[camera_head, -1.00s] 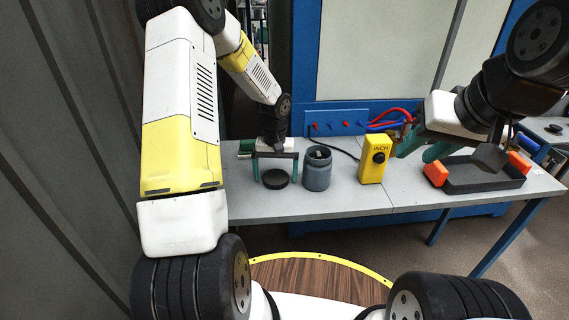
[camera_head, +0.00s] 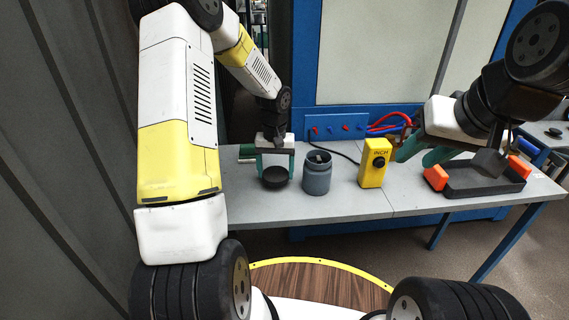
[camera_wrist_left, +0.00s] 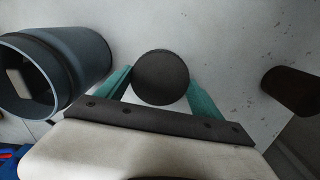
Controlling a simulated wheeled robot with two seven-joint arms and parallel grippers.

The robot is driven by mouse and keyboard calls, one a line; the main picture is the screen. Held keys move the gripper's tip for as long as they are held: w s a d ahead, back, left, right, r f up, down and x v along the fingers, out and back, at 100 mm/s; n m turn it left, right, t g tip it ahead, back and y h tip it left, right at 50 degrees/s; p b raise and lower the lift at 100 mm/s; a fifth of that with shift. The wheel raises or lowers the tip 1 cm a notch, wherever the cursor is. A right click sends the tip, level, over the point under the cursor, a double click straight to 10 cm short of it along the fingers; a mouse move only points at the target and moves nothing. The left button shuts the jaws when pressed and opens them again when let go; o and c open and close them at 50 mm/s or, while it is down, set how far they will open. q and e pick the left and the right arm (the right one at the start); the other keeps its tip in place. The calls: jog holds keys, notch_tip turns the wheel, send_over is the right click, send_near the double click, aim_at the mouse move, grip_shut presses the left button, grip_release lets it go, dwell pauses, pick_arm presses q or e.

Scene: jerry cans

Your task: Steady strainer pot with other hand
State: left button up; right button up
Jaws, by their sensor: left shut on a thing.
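The strainer pot, which I take to be the grey-blue open jar (camera_head: 317,178), stands upright on the bench. It also shows at the left of the left wrist view (camera_wrist_left: 85,60), with something pale inside its mouth. My left gripper (camera_head: 275,172) is to the left of the jar and apart from it. Its green fingers are shut on a round black lid (camera_head: 274,184), seen between them in the left wrist view (camera_wrist_left: 160,78). My right gripper (camera_head: 423,152) hangs over the right part of the bench, its green fingers apart, with nothing seen between them.
A black tray (camera_head: 480,189) with orange ends lies further right. Red and blue hoses (camera_head: 388,122) run behind it from a blue panel. The bench front (camera_head: 345,205) is clear.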

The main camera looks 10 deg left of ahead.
pick_arm(q)
jog(key=s+d+r, duration=0.2)
jog(key=s+d, duration=0.1)
jog(key=s, duration=1.2)
jog(key=shift+s, duration=0.4)
